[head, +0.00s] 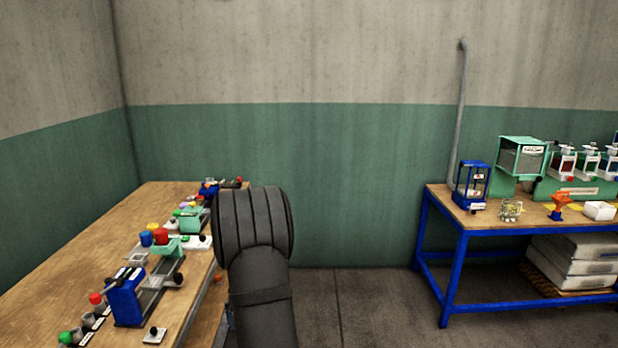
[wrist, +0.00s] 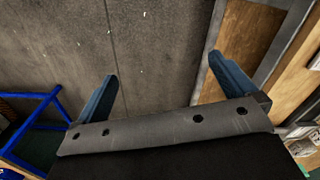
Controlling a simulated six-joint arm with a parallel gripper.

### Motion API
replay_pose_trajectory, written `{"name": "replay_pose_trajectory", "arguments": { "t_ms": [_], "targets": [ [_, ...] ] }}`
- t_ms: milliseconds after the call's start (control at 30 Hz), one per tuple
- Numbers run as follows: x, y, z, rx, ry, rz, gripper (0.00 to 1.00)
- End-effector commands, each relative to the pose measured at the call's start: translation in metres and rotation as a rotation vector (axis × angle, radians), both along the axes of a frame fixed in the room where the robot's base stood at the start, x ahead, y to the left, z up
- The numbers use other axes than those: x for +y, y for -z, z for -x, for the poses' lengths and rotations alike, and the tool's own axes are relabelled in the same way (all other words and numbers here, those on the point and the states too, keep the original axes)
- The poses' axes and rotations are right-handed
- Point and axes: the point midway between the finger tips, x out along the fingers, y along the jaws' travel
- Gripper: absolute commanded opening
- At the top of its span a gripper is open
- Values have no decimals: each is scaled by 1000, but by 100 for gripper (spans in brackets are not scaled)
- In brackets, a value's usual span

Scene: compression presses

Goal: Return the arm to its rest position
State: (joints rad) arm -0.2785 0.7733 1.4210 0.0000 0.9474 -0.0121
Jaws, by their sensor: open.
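My gripper (wrist: 165,85) shows in the wrist view with its two blue fingers spread wide apart and nothing between them. It hangs over the grey floor, with the wooden bench side close to its right finger. In the head view my dark arm stands in the middle, beside the right edge of the left bench. The gripper's fingers are mostly hidden behind the arm there.
The left wooden bench (head: 70,270) carries a blue press (head: 126,297), a green press (head: 165,248) and several small coloured parts. A blue-framed table (head: 520,228) with more presses stands at the right. The floor (head: 350,300) between them is clear.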

Motion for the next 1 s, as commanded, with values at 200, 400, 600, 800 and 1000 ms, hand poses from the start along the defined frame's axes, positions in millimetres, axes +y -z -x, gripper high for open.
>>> {"name": "replay_pose_trajectory", "arguments": {
  "t_ms": [200, 400, 600, 800, 1000],
  "targets": [
    [-40, 14, 3, 1, 48, 0, 100],
    [-61, 21, 5, 0, 71, 0, 100],
    [-68, 23, 6, 0, 79, 0, 100],
    [-68, 23, 6, 0, 79, 0, 100],
    [-62, 21, 5, -1, 71, 0, 100]
  ]
}}
